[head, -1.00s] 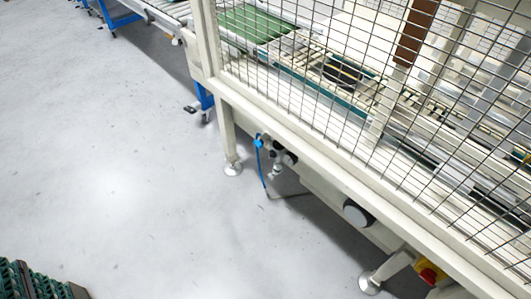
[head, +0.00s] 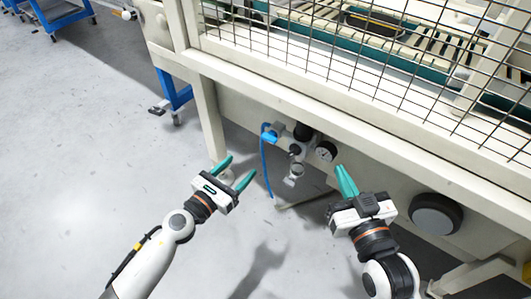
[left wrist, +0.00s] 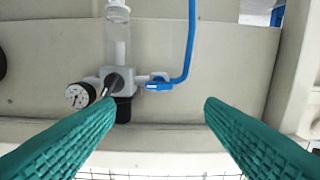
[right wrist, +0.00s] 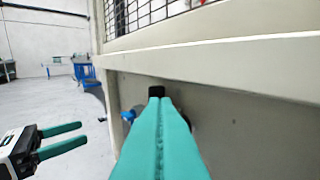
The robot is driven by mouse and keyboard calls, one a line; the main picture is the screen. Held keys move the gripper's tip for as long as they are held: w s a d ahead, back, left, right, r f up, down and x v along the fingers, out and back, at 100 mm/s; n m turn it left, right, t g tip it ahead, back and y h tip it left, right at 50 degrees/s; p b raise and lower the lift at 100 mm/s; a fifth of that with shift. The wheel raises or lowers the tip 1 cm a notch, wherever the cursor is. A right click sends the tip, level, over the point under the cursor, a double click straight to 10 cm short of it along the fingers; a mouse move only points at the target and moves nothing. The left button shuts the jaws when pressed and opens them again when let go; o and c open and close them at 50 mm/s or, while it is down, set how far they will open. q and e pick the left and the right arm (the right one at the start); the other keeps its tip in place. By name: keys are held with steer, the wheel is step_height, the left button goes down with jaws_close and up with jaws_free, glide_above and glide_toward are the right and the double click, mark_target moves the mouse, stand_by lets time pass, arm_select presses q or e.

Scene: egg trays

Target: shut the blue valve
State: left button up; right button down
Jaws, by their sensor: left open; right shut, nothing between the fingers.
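The blue valve (head: 269,133) sits at the left end of an air regulator unit (head: 298,150) under the machine's frame, with a blue hose running from it. In the left wrist view, the valve (left wrist: 157,85) lies ahead, between the two fingertips in the picture. My left gripper (head: 240,168) is open and empty, apart from the valve, in front of it and lower in the head view. My right gripper (head: 343,168) is shut and empty, to the right of the regulator unit. In the right wrist view its fingers hide most of the unit, and a bit of blue (right wrist: 128,115) shows to their left.
A pressure gauge (head: 325,151) is on the unit's right. The machine's beam and wire mesh guard (head: 380,75) stand above the valve. A frame leg (head: 208,120) is to its left, and a dark round knob (head: 436,213) to the right.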

mark_target(267, 140)
arm_select(q)
steer(key=x, duration=1.2)
steer(key=shift+r, duration=0.15)
arm_select(e)
steer(key=shift+a+r+t+y, duration=0.15)
steer(key=shift+r+t+y, duration=0.2)
steer(key=shift+r, duration=0.6)
arm_select(q)
steer(key=shift+c, duration=0.2)
steer(key=c, duration=0.9)
steer(key=shift+c, duration=0.2)
